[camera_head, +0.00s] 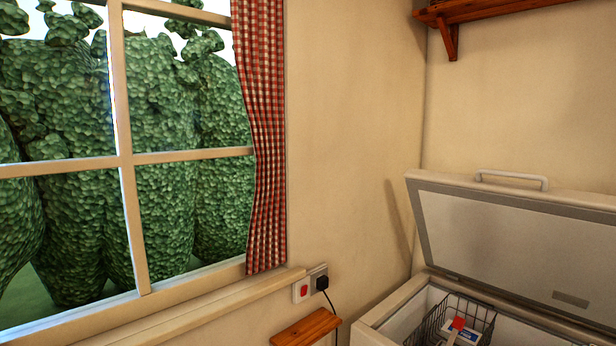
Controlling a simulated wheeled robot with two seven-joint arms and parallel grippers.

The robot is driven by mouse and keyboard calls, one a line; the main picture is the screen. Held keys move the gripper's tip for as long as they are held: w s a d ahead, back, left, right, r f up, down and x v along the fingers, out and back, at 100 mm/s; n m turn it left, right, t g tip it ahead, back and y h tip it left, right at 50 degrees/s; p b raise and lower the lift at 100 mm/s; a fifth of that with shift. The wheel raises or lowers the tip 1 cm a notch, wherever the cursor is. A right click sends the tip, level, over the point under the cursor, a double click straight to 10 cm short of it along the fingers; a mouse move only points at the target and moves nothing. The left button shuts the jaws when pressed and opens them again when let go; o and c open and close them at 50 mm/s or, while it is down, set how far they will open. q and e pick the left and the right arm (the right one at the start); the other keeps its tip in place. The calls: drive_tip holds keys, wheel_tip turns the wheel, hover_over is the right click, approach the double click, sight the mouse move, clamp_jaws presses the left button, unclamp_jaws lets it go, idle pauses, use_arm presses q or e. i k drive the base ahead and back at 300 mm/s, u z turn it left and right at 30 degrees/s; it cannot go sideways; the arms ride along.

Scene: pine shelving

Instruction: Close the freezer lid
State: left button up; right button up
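The chest freezer (392,306) stands at the lower right in the head view, cut off by the right and bottom edges. Its lid (500,228) is raised and leans back near the wall. A pale handle (512,179) sits on the lid's top edge. Inside the freezer is a dark wire basket (432,324) holding a white box (460,333) with red and blue on it. Neither of my grippers shows in this view.
A small wooden shelf or stool top (306,326) is left of the freezer, below a wall socket (301,291) with a black plug (322,283) and cord. A window with a red checked curtain (264,130) fills the left. A wooden wall shelf (470,12) hangs at the upper right.

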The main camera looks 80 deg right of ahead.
sight(553, 249)
drive_tip(key=u, duration=6)
drive_tip(key=i, duration=1.3)
drive_tip(key=u, duration=1.75)
